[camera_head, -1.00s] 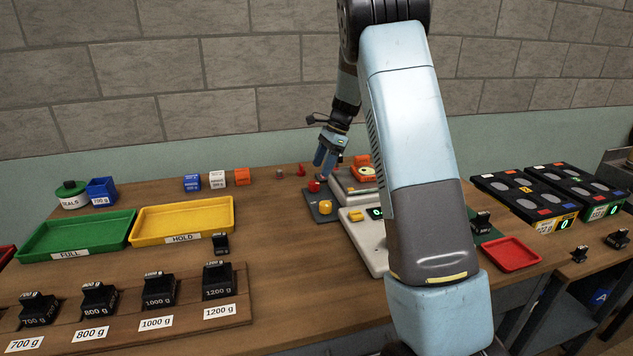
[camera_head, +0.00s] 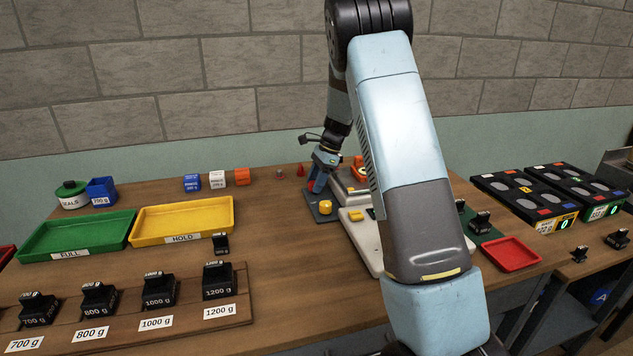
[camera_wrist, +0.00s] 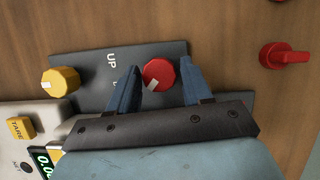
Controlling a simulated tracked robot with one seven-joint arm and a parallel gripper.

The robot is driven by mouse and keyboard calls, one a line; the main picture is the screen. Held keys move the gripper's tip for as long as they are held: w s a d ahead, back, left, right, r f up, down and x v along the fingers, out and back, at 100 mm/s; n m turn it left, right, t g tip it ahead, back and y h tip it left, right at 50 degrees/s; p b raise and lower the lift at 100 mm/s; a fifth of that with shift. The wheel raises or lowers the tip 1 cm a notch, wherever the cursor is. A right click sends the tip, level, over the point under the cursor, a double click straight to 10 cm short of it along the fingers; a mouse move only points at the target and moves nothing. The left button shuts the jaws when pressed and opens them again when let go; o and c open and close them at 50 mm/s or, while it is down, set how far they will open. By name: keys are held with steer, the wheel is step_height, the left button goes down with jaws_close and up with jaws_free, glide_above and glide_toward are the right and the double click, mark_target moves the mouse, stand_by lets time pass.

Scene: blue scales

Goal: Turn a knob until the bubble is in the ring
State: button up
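The red knob (camera_wrist: 158,74) with a white pointer mark sits on a dark plate (camera_wrist: 85,68) lettered "UP". My gripper (camera_wrist: 160,66) is open, with one finger on each side of this knob and a small gap visible on both sides. In the head view my gripper (camera_head: 317,184) points down at the plate and mostly hides the red knob. The yellow knob (camera_wrist: 60,82) stands to the left on the same plate; it also shows in the head view (camera_head: 325,208).
A pale scale (camera_head: 366,238) with a yellow TARE button (camera_wrist: 20,128) adjoins the plate. Yellow (camera_head: 183,232) and green (camera_head: 76,249) trays and black weights (camera_head: 217,281) occupy the table's left side.

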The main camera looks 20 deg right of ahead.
steer(key=shift+d, duration=0.1)
steer(key=c, duration=0.7)
steer(key=shift+n, duration=0.3)
steer(key=n+g, duration=0.1)
steer(key=n, duration=0.3)
steer(key=shift+w+n+g+h, duration=0.2)
steer(key=shift+n+g+h, duration=0.1)
steer(key=shift+g, duration=0.1)
steer(key=shift+w+a+n+g+h, duration=0.1)
steer(key=shift+n+g+h, duration=0.25)
steer(key=shift+n, duration=0.75)
steer(key=shift+a+n+g+h, duration=0.1)
steer(key=shift+n+g+h, duration=0.2)
steer(key=shift+n, duration=0.8)
steer(key=o, duration=1)
